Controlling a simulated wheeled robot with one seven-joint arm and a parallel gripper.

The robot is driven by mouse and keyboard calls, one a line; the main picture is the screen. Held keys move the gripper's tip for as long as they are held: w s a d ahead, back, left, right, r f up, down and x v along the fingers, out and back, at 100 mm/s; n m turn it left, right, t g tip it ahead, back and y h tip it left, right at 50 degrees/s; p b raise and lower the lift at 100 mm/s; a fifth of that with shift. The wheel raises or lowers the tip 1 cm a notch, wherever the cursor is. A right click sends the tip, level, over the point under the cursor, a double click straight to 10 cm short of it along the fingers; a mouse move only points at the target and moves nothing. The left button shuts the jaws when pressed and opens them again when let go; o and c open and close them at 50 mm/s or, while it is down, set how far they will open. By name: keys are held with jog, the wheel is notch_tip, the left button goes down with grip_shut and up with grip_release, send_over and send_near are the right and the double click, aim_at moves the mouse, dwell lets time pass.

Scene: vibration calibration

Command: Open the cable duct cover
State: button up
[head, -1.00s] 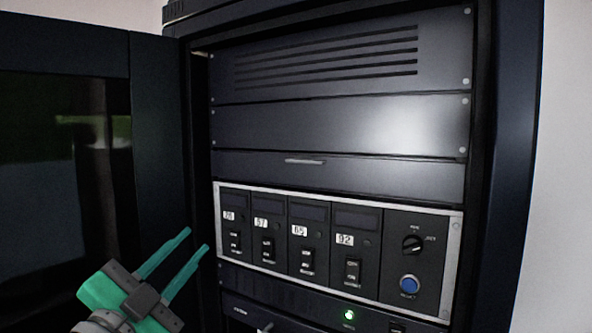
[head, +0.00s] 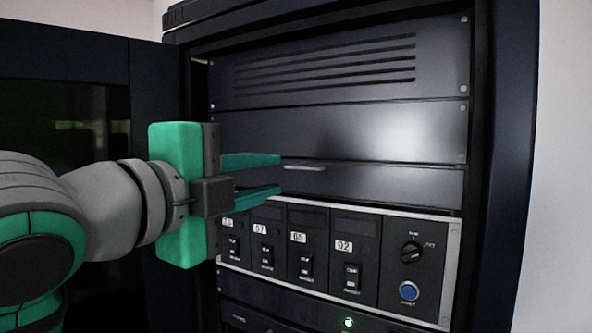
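The likely cable duct cover (head: 390,183) is a narrow dark panel across the rack, above the row of numbered modules. It looks closed, and a small light handle (head: 304,168) sits near its upper edge. My gripper (head: 281,175) comes in from the left with its two green fingers apart, one above the other. The fingertips are just left of the handle in the picture, with nothing between them. Whether they touch the panel cannot be told. My gripper hides the panel's left part.
Below are numbered modules with switches (head: 352,278), a rotary knob (head: 411,252) and a blue button (head: 408,291). A green light (head: 348,322) glows lower down. A blank panel (head: 400,128) and a vented panel (head: 330,62) are above. The open rack door (head: 158,75) stands at left.

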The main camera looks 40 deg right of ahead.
aim_at(302, 168)
jog(key=x, duration=0.8)
jog(key=shift+w+d, duration=0.1)
jog(key=shift+d, duration=0.2)
grip_shut()
